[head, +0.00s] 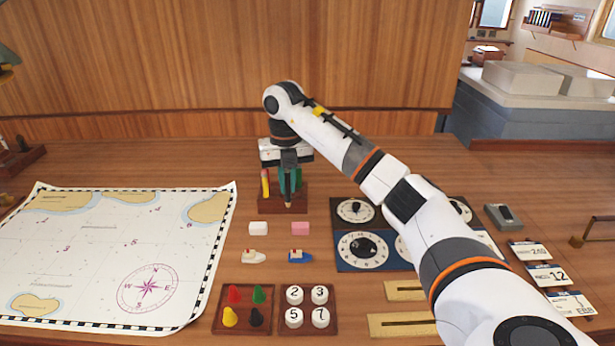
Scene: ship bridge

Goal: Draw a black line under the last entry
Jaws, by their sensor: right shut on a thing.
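My right gripper (289,168) points down at a wooden pen holder (284,203) at the back middle of the table. It is shut on a slim upright pen, mostly hidden by the fingers; its colour is unclear. The pen's lower end is at the holder, and I cannot tell whether it is clear of it. A yellow pencil with a red end (266,187) stands at the holder's left, close beside the gripper. No written page with entries is recognisable in view; my right arm covers part of the table at the right. My left gripper is not in view.
A chart (95,255) covers the left. Small blocks, toy boats, a tray of coloured pegs (245,309) and a tray of numbered discs (306,310) lie in the middle. Dial panels (362,250), brass slotted plates (402,325) and number cards (530,252) lie right, partly behind my arm.

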